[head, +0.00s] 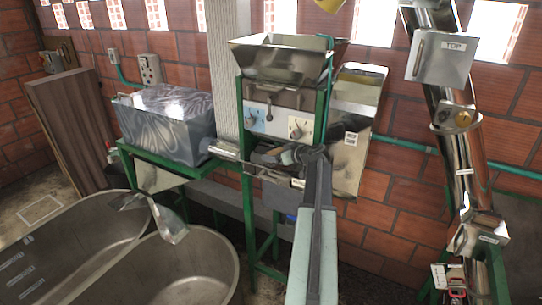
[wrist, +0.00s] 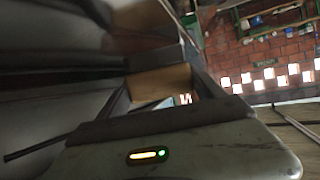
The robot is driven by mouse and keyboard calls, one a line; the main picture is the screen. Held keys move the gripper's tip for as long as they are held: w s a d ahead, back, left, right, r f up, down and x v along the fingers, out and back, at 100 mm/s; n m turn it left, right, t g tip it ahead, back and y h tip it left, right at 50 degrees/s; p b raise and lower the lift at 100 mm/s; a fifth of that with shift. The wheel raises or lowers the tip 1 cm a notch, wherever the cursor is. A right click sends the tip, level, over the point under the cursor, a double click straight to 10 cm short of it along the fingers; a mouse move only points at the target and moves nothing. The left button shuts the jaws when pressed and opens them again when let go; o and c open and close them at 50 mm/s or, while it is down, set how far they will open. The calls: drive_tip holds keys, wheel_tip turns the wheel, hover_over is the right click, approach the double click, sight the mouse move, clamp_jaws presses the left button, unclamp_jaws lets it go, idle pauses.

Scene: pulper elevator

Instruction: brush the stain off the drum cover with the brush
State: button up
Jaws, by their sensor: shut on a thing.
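My gripper (head: 290,156) is at the front of the pulper, below its control panel, and looks small and dark in the head view. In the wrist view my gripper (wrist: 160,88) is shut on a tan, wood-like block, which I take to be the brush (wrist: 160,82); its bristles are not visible. A shiny grey rounded box, probably the drum cover (head: 165,118), stands on a green stand left of the gripper. Swirling marks show on it, but I cannot pick out a stain. Large grey metal surfaces fill the left of the wrist view; I cannot tell contact.
The metal hopper (head: 280,62) tops the green-framed pulper. A metal shaft (head: 224,150) runs between the box and the pulper. Grey tanks (head: 190,270) lie at front left. A shiny upright pipe (head: 468,170) stands at right. A brick wall (head: 395,195) closes the back.

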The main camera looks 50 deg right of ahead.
drive_tip(key=shift+s+d, duration=0.15)
drive_tip(key=shift+s, duration=0.4)
